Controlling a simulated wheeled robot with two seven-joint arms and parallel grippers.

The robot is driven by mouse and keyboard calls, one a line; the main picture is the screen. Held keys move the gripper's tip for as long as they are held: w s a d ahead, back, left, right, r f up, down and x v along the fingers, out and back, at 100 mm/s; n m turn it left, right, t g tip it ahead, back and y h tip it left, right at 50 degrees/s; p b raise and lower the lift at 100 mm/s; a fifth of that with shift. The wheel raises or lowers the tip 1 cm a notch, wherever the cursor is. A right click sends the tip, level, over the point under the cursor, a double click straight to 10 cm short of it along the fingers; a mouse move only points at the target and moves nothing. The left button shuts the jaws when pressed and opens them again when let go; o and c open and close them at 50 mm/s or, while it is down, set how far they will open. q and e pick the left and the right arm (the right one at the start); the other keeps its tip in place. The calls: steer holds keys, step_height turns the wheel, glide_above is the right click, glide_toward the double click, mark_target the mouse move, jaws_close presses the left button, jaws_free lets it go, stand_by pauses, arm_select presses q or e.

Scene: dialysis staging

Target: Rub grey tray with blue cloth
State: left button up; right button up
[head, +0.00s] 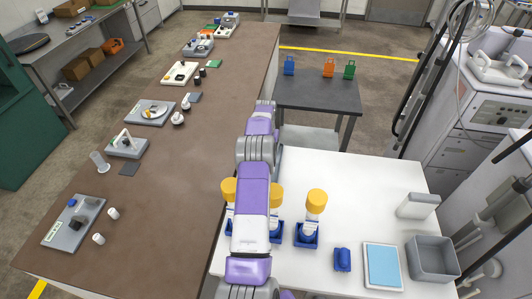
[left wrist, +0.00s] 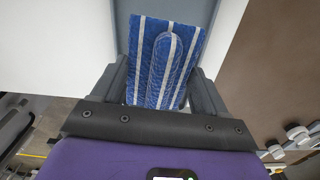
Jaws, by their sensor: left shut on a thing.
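My left gripper (left wrist: 155,85) is shut on the blue cloth (left wrist: 160,62), a folded pad with white stripes, seen in the left wrist view. A flat grey surface (left wrist: 122,25) shows behind the cloth and looks like the grey tray; I cannot tell whether the cloth touches it. In the head view my purple and grey arm reaches forward over the white table's left side and hides the left gripper, the cloth and most of what lies under them. My right gripper is in neither view.
On the white table (head: 360,185) stand yellow-capped bottles in blue holders (head: 307,234), a small blue object (head: 342,260), a light-blue-filled tray (head: 383,266) and an open grey bin (head: 433,258). The brown counter (head: 190,150) at left carries several trays. The white table's middle is clear.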

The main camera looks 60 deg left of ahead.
arm_select(q)
steer(key=shift+r+p, duration=0.7)
steer(key=shift+r, duration=0.75)
steer(key=w+d+m+b, duration=0.2)
steer(key=w+d, duration=0.4)
steer(key=d, duration=0.7)
steer(key=w+d+m+b, duration=0.2)
steer(key=w+d, duration=0.5)
steer(key=d, duration=0.5)
steer(key=s+d+m+b, duration=0.1)
steer(key=s+d+m, duration=0.1)
steer(key=d, duration=1)
steer(key=s+d+m+b, duration=0.1)
steer(key=s+d+m, duration=0.2)
steer(key=d, duration=0.9)
steer(key=shift+d, duration=0.4)
